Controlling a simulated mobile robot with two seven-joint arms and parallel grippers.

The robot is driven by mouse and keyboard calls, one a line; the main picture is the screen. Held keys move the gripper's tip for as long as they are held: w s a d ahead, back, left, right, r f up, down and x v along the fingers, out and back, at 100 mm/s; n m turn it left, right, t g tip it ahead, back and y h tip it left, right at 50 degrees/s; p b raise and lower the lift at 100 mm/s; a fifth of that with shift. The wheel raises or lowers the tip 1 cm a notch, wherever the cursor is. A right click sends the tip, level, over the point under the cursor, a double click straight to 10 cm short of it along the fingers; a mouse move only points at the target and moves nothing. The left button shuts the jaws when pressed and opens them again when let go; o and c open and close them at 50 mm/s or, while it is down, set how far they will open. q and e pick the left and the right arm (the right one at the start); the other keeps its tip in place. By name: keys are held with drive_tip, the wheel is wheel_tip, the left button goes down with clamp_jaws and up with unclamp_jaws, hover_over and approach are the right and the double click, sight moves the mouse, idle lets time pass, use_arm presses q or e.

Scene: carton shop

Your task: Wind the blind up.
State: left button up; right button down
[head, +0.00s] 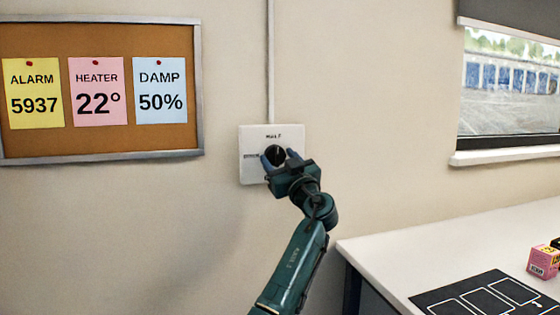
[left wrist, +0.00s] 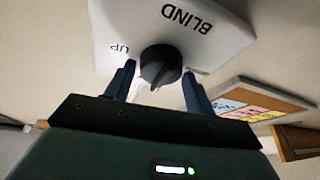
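The blind control is a white wall plate (head: 249,172) with a round black knob (head: 275,155). In the left wrist view the plate (left wrist: 222,30) appears upside down, lettered BLIND, with UP beside the knob (left wrist: 160,66). My left gripper (head: 274,157) is at the knob, its fingers one on each side, with narrow gaps visible in the wrist view (left wrist: 159,72). It looks open around the knob. The dark blind (head: 510,14) covers the top of the window, and outdoors shows below it. My right gripper is in neither view.
A cork board (head: 100,143) with three notes hangs left of the plate. A white worktop (head: 430,245) stands at the right below the window (head: 510,90), with a black mat (head: 440,297) and a pink box (head: 542,262). The wall around the plate is clear.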

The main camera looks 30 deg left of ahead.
use_arm(q)
drive_tip(key=c, duration=0.6)
